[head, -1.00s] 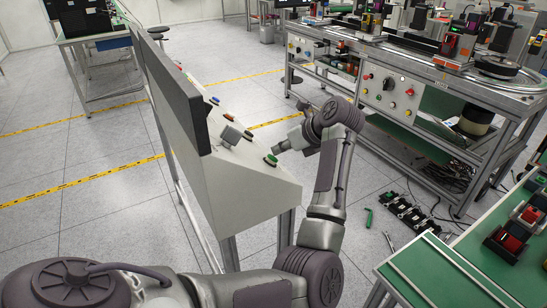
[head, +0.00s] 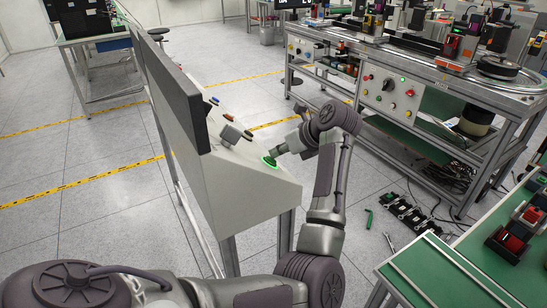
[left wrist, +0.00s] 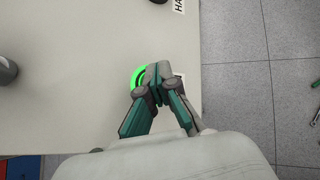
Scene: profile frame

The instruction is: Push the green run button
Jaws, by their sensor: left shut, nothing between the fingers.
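The green run button (head: 269,162) is near the front end of the sloped grey control panel (head: 245,185), and its ring is lit bright green. In the left wrist view the lit green ring (left wrist: 138,77) shows beside my fingertips, partly covered by them. My left gripper (head: 277,153) is shut and empty, with its tips at the button. In the left wrist view its closed fingers (left wrist: 158,72) lie over the right part of the button; they seem to touch it, but the contact itself is hidden. My right gripper is not in view.
Other controls, including a grey one (head: 231,135), sit farther along the panel. A dark monitor (head: 165,85) stands along the panel's left side. A workbench (head: 400,95) with machines is at the back right, and a green-topped table (head: 435,275) is at the lower right.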

